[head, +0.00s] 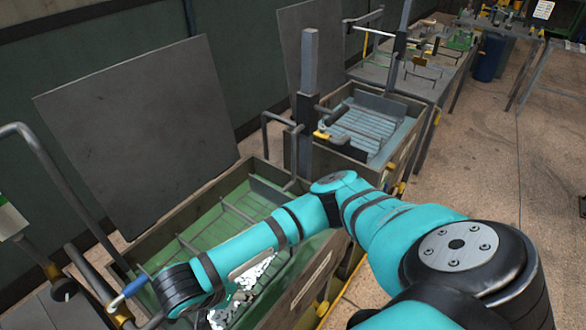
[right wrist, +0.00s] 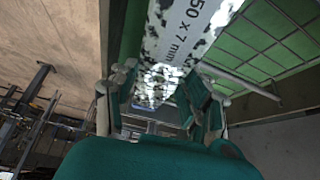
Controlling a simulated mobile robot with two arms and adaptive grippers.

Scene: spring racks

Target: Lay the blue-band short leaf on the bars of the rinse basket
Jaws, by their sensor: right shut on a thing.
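A leaf with patchy white and dark flakes (head: 252,274) is over the near tank, partly hidden behind my right forearm. In the right wrist view the leaf (right wrist: 185,28) carries printed text ending in "50 x 7 mm" and runs between the fingers of my right gripper (right wrist: 165,88), which is shut on it. No blue band shows clearly. The near tank holds green liquid and a barred basket (head: 178,238). The farther tank has another barred basket (head: 365,130) in blue-grey liquid. No label shows which is the rinse basket. My left gripper is not in view.
A grey post (head: 308,75) stands between the two tanks. Large dark panels (head: 140,130) rise behind them. A blue-tipped handle (head: 135,285) is at the near tank's left edge. A long bench (head: 420,75) runs beyond, with open floor (head: 480,150) on the right.

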